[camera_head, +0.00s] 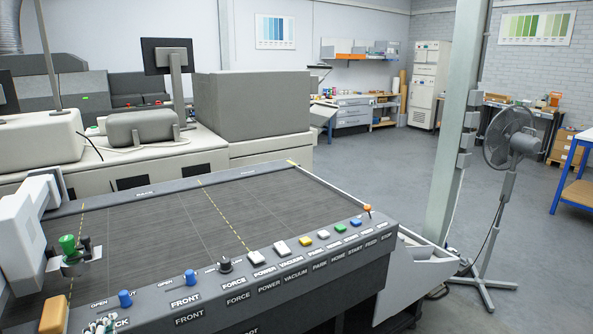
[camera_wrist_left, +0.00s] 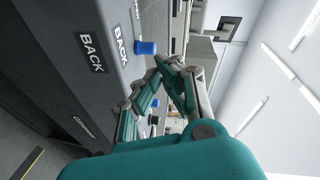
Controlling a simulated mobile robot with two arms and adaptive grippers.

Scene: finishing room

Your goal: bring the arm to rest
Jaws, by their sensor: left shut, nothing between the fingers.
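My left gripper (camera_head: 101,325) shows only in part at the bottom left edge of the head view, in front of the machine's front panel. In the wrist view my left gripper (camera_wrist_left: 163,70) has teal and grey fingers that come together at the tips with nothing between them. A blue knob (camera_wrist_left: 146,48) beside the word BACK lies just past the fingertips in that view; I cannot tell the exact gap. My right gripper is in neither view.
The cutting table (camera_head: 150,235) has a panel with a blue FRONT knob (camera_head: 191,277), a black FORCE knob (camera_head: 225,265) and several coloured buttons. A white cutting head (camera_head: 30,230) stands at the left. A pillar (camera_head: 455,130) and a fan (camera_head: 512,140) stand right; open floor lies between.

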